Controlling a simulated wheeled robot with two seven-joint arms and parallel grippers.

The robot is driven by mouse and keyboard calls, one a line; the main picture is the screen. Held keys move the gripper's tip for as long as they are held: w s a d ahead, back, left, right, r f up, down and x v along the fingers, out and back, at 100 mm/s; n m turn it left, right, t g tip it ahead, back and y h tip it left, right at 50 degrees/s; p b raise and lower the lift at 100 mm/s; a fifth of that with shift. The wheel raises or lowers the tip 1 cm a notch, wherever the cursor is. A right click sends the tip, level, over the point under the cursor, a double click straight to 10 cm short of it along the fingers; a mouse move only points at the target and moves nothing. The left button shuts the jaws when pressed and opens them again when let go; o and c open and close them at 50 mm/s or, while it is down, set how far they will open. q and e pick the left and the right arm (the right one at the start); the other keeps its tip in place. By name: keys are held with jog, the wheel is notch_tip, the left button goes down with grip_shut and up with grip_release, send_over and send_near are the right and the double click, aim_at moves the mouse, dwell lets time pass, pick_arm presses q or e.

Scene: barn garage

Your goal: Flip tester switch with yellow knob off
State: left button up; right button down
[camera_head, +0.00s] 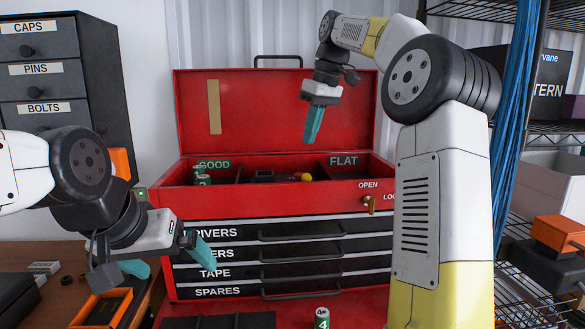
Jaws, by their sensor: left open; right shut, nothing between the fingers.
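A dark device (264,176), which looks like the tester, lies in the open top tray of the red toolbox (172,205). A small yellow knob (306,177) shows at its right; the switch position is too small to tell. My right gripper (312,138) points down above the tray, in front of the raised red lid. Its teal fingers are shut and empty, apart from the knob. My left gripper (170,262) is open and empty at the lower left, with its teal fingers spread in front of the drawers.
Batteries (203,180) stand in the tray's GOOD side; the FLAT side is at the right. A battery marked 4 (322,318) stands in front. A key lock (369,204) is on the toolbox front. Labelled drawers (40,67) are at left, wire shelves (545,127) at right.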

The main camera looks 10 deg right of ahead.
jog(key=x, duration=1)
jog(key=shift+s, duration=0.1)
